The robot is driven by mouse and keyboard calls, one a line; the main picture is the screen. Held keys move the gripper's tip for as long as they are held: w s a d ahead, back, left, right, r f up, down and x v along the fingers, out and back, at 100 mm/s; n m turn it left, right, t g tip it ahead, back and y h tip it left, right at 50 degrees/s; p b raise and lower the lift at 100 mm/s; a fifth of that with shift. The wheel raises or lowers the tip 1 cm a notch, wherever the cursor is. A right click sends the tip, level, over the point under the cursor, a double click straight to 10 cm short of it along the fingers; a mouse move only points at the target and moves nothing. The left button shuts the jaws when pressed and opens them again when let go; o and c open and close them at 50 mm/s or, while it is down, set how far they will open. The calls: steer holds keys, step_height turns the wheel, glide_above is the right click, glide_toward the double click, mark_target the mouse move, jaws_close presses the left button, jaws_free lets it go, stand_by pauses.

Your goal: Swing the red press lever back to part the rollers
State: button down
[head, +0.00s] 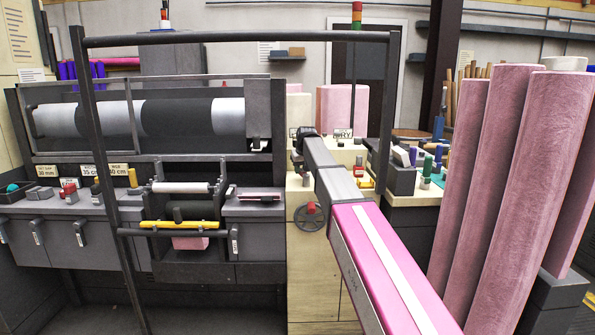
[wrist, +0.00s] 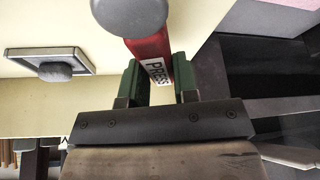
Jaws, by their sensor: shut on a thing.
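The red press lever (wrist: 150,48) shows in the wrist view, with a white "PRESS" label and a round grey knob at its end. My gripper (wrist: 158,82) has its green fingers on both sides of the lever, shut on it at the label, below the knob. In the head view my gripper (head: 303,140) is at the cream cabinet right of the machine; the lever cannot be made out there behind my arm. A pale small roller (head: 181,188) sits above a dark roller (head: 190,211) on the machine front. Whether they touch is not clear.
A dark frame bar (head: 235,38) spans the machine front. A large grey and white roller (head: 140,118) lies behind it. Tall pink felt rolls (head: 535,190) stand at the right, close to my arm. A handwheel (head: 309,216) is on the cabinet front.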

steer(key=shift+w+d+m+h, duration=0.1)
steer(key=shift+d+m+h, duration=0.15)
steer(key=shift+d+m, duration=0.35)
steer(key=shift+w+d+m+h, duration=0.1)
steer(key=shift+d+m+h, duration=0.15)
steer(key=shift+m, duration=0.55)
steer(key=c, duration=0.9)
jaws_free()
steer(key=v, duration=1)
steer(key=shift+s+r, duration=0.25)
steer(key=shift+r, duration=0.1)
steer(key=shift+s, duration=0.1)
